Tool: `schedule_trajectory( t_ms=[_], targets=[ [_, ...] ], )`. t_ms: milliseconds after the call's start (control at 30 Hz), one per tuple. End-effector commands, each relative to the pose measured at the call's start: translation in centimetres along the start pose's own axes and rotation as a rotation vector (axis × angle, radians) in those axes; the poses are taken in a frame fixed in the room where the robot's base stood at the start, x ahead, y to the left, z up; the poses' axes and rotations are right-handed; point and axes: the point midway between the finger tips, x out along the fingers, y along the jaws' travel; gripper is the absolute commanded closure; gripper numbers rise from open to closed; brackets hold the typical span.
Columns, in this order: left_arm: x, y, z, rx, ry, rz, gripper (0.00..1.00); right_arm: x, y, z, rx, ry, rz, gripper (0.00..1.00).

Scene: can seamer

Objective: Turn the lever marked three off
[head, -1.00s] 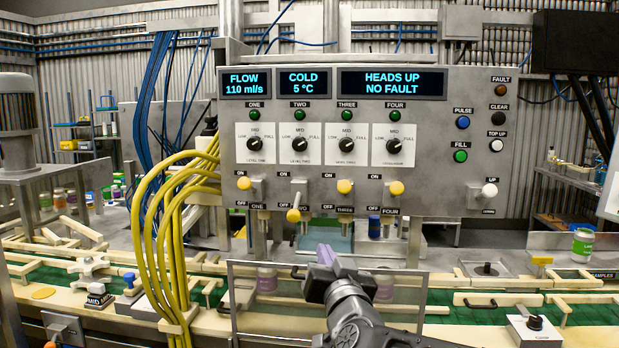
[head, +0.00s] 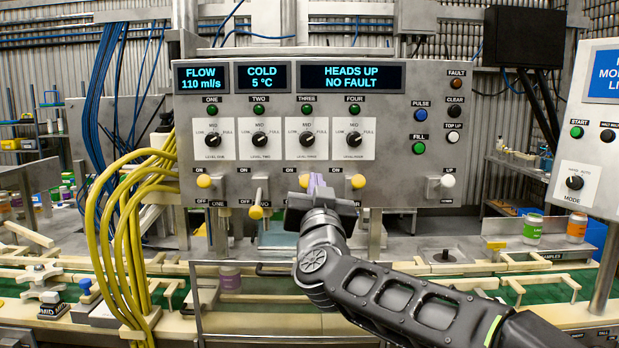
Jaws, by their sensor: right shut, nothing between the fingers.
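The lever marked three has a yellow knob (head: 304,181), which stands up at the ON end. My right gripper (head: 316,183) is shut and empty, its purple fingertips just right of this knob. They overlap it in the picture; I cannot tell whether they touch. The gripper body hides the lower part of lever three and its OFF label. Lever one (head: 204,181) and lever four (head: 358,181) also have their knobs up. Lever two (head: 256,212) has its knob down at OFF. My left gripper is not in view.
The grey control panel (head: 390,100) carries dials, lamps and displays above the levers. A white-knobbed lever (head: 447,181) is at its right. Yellow hoses (head: 120,230) hang at the left. A conveyor and a clear guard (head: 270,325) lie below the panel.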

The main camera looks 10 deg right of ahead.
Motion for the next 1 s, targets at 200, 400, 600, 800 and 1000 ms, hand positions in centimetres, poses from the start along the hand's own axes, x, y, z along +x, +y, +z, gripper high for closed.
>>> schedule_trajectory(
  t_ms=[200,400,600,800,1000],
  targets=[
    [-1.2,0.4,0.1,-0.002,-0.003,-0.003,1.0,3.6,0.0,-0.2,-0.005,-0.001,0.002,1.0],
    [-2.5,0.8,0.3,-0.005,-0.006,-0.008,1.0,7.7,0.0,-0.2,-0.006,-0.002,0.002,1.0],
    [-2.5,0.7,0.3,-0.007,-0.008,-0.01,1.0,9.3,0.0,2.3,-0.005,-0.004,-0.001,1.0],
    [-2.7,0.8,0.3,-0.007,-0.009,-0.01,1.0,9.7,0.0,3.8,-0.002,-0.002,0.0,1.0],
    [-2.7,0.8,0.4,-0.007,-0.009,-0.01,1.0,9.7,0.0,4.0,-0.001,-0.001,-0.001,1.0]
  ],
)
